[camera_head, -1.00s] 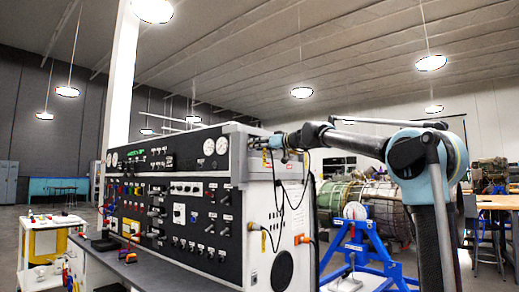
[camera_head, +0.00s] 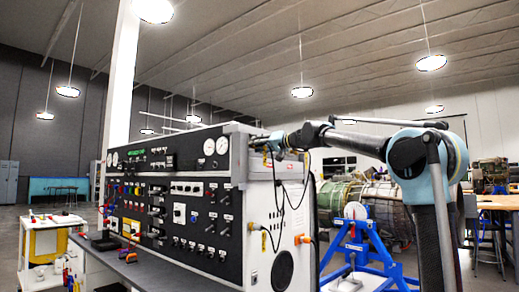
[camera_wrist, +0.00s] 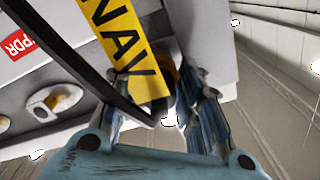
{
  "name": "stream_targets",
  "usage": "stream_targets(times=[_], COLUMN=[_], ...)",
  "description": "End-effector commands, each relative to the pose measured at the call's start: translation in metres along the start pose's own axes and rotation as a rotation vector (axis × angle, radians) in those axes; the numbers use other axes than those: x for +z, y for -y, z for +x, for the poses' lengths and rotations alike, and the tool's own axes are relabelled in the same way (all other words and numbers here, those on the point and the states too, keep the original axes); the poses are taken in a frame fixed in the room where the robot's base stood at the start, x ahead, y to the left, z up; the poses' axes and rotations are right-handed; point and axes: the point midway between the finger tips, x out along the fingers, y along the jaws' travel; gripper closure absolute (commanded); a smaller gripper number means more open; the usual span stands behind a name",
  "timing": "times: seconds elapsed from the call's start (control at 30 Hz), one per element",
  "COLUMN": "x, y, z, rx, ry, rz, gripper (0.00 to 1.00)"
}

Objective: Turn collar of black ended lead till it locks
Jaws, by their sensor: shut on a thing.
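My gripper (camera_head: 273,142) is at the upper part of the test console's side panel (camera_head: 258,190). In the wrist view its two blue-grey fingers (camera_wrist: 168,100) stand on either side of a connector end, shut on it. A yellow tag marked NAV (camera_wrist: 128,45) hangs across the front and hides most of the collar. The black lead (camera_wrist: 75,62) runs from the upper left down to the grasp. In the head view the black lead (camera_head: 277,185) hangs down the panel from my gripper. I cannot see whether the collar is locked.
Lower on the panel are another plugged connector (camera_head: 252,226) with a yellow tag and an orange connector (camera_head: 304,238). A red label (camera_wrist: 17,45) and a pale round socket (camera_wrist: 43,103) lie left of the grasp. A blue stand (camera_head: 362,250) with an engine stands behind to the right.

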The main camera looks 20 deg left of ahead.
Motion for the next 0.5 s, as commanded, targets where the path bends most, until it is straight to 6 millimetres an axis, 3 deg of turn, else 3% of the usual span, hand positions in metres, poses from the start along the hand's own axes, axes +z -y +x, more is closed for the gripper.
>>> stream_targets(times=[0.5], x=[-0.0022], y=[-0.0020], z=[-0.0005], rx=[0.005], ry=[-0.006], rz=[0.467], gripper=[0.91])
